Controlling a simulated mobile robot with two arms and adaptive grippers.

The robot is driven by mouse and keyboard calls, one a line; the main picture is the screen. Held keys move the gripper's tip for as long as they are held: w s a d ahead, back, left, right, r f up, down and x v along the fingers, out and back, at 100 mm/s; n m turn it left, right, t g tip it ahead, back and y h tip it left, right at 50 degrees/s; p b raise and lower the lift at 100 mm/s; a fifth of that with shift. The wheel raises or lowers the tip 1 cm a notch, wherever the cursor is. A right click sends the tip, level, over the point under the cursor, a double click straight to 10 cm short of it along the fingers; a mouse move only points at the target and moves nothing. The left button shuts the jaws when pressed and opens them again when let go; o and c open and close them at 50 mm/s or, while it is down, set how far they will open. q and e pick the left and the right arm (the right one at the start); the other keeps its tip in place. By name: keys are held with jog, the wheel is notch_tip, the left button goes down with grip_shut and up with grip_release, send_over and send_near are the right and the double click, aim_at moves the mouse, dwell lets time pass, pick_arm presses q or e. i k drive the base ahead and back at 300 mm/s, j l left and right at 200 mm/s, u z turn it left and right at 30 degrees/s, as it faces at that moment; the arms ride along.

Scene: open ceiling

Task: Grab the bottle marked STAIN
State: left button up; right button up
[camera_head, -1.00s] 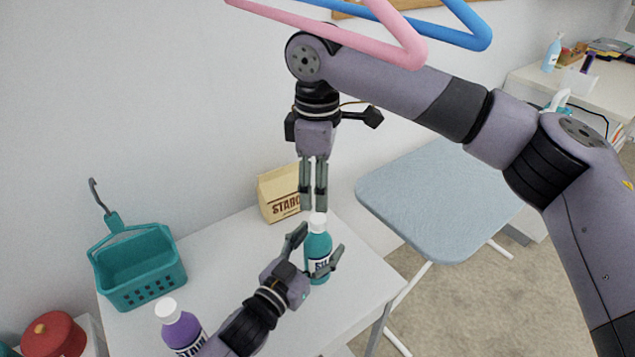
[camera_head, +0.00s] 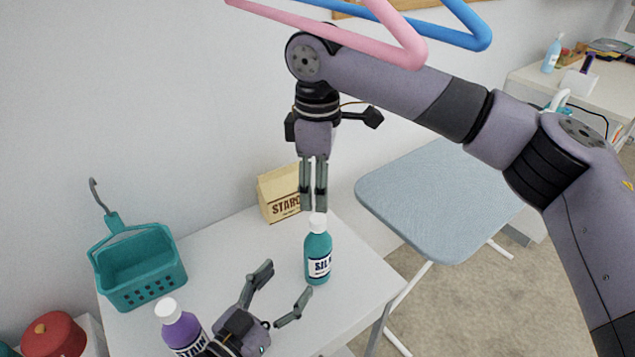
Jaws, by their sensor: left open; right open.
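A purple bottle (camera_head: 182,328) with a white cap stands at the front left of the white table; its label, partly hidden by my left arm, shows letters ending in "AIN". A teal bottle (camera_head: 318,252) with a white cap stands at the table's right, its label starting "SIL". My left gripper (camera_head: 284,289) is open and empty, between the two bottles and apart from the teal one. My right gripper (camera_head: 314,208) points down just above the teal bottle's cap in the picture; its fingers are close together, with nothing seen between them.
A teal basket (camera_head: 140,270) with a hook stands at the table's left. A paper bag marked "STARC" (camera_head: 279,196) stands at the back. A red-lidded container (camera_head: 52,334) is at lower left. An ironing board (camera_head: 440,200) stands right. The white table (camera_head: 225,250) is bare in its middle.

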aim_at(185, 336)
jog(key=k+l, duration=0.8)
jog(key=l, duration=0.1)
